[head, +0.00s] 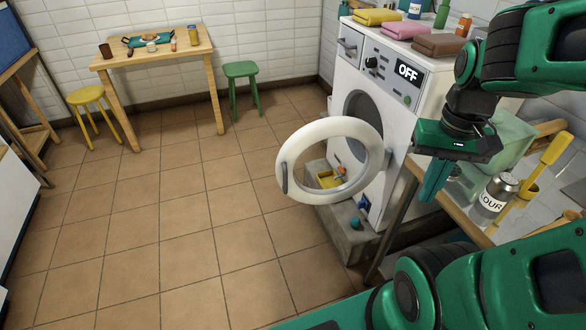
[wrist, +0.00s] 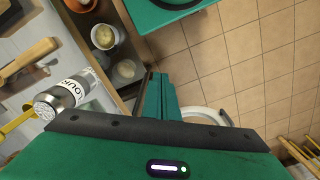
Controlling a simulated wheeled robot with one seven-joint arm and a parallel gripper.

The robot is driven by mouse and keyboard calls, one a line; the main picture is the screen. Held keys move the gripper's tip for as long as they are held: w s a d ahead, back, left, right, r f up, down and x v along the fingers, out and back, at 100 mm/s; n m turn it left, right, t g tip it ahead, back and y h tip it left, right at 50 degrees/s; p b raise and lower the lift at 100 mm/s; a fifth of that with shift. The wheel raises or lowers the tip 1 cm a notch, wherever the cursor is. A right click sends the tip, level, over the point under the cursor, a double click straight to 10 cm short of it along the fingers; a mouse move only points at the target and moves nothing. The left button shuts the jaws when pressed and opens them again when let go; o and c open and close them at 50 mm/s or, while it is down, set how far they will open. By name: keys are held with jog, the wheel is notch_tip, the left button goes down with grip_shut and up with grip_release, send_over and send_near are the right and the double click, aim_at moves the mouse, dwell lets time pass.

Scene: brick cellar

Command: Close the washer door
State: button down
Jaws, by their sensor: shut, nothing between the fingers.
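The white washer (head: 403,115) stands at the right of the head view, with a panel reading OFF. Its round white door (head: 330,127) is open, swung out to the left of the dark drum opening, with a grey handle (head: 284,178) on its free edge. Part of a white ring, likely the door, shows in the wrist view (wrist: 207,113) beyond the fingers. My gripper (head: 430,192) is shut and empty, pointing down to the right of the door and apart from it. Its green fingers show in the wrist view (wrist: 160,97), hiding part of the ring.
A wooden-edged counter (head: 452,205) at the right holds a flour shaker (head: 493,199) and yellow utensils, close to my gripper. Folded towels (head: 405,29) and bottles sit on the washer. A concrete plinth (head: 345,238) is under it. The tiled floor left of the door is clear.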

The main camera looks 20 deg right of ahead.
jog(key=n+t+y, duration=0.3)
jog(key=n+t, duration=0.4)
jog(key=n, duration=1.4)
send_near(295, 168)
jog(key=w+a+f, duration=0.1)
jog(key=a+f, duration=0.3)
jog(key=f, duration=0.2)
jog(key=shift+w+d+r, duration=0.1)
jog(key=shift+w, duration=0.4)
jog(key=shift+w+d+r, duration=0.1)
jog(key=shift+w+r, duration=0.05)
jog(key=shift+w, duration=0.35)
